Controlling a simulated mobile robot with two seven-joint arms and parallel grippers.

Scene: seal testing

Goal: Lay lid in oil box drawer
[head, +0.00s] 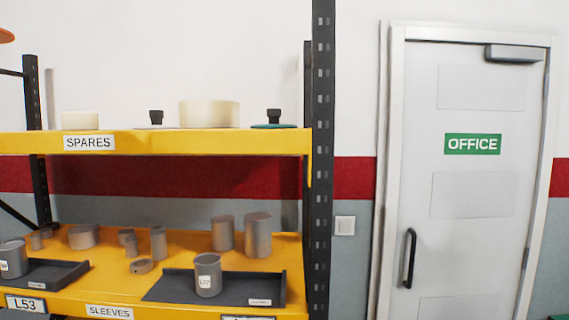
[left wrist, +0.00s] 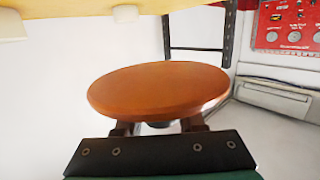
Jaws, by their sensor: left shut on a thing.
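A round orange-brown disc, apparently the lid (left wrist: 160,90), fills the middle of the left wrist view. My left gripper (left wrist: 158,125) is shut on it from below, with the two fingers under its near edge. The grip point itself is hidden under the disc. In the head view an orange edge (head: 5,36), perhaps the same lid, shows at the far upper left. My right gripper is in neither view. I cannot pick out the oil box drawer with certainty; a grey drawer-like front (left wrist: 275,101) shows at the right in the left wrist view.
A red panel with dials (left wrist: 285,28) stands above the grey front. A yellow shelf rack (head: 200,143) holds several cylinders, knobbed lids and dark trays (head: 240,287). A white office door (head: 470,190) is at the right. A dark rack frame (left wrist: 196,48) stands behind the disc.

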